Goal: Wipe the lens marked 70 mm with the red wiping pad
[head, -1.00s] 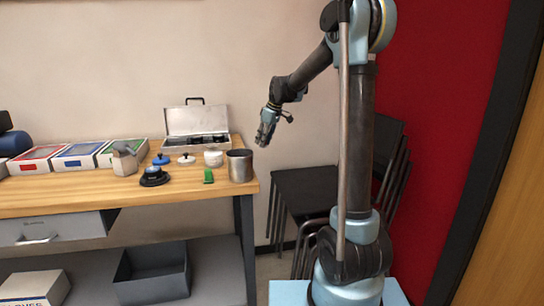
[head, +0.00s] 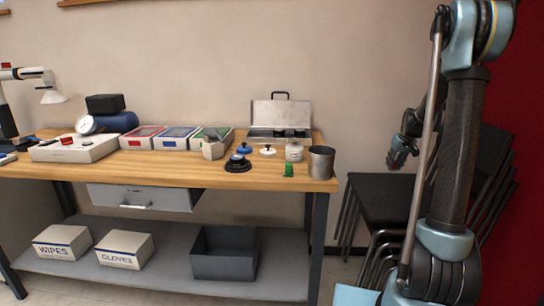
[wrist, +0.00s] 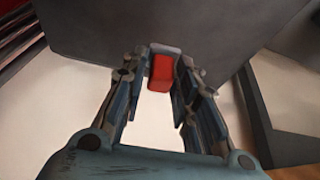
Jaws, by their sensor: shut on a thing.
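My gripper (head: 396,158) hangs in the air to the right of the workbench (head: 170,174). In the wrist view, my gripper (wrist: 161,85) is shut on a red block that looks like the red wiping pad (wrist: 160,74), held between the fingertips. No 70 mm marking is readable in any view. A black round holder with a pale bluish top (head: 238,164) stands near the bench's front edge; I cannot tell whether it is the lens.
On the bench are a metal cup (head: 321,163), green block (head: 288,170), white jar (head: 294,152), open case (head: 282,115), red, blue and green trays, and a white box (head: 75,149). Black stacked chairs (head: 385,190) stand right of it. The bench's front left strip is clear.

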